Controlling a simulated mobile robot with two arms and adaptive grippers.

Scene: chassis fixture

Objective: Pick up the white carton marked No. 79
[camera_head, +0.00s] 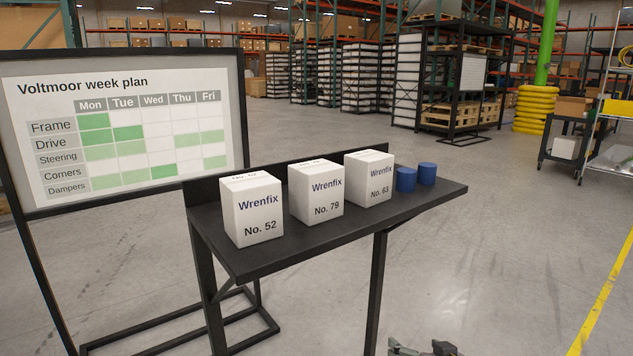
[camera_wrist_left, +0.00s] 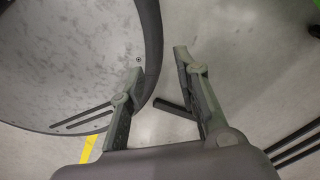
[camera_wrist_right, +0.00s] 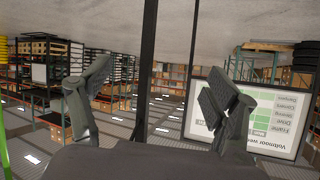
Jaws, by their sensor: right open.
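The white carton marked No. 79 (camera_head: 316,192) stands upright in the middle of a row of three on a black shelf stand (camera_head: 330,234). Carton No. 52 (camera_head: 252,208) is to its left and carton No. 63 (camera_head: 370,178) to its right, with narrow gaps between. My right gripper (camera_head: 424,347) shows only in part at the bottom edge, in front of and below the shelf. Its fingers are apart and empty in the right wrist view (camera_wrist_right: 160,82). My left gripper (camera_wrist_left: 159,62) is open and empty in the left wrist view and out of the head view.
Two blue cylinders (camera_head: 406,180) stand right of carton No. 63. The shelf has a raised back edge. A week plan board (camera_head: 120,125) stands behind at the left. A dark cart (camera_head: 565,150) is far right. Open floor lies right of the shelf.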

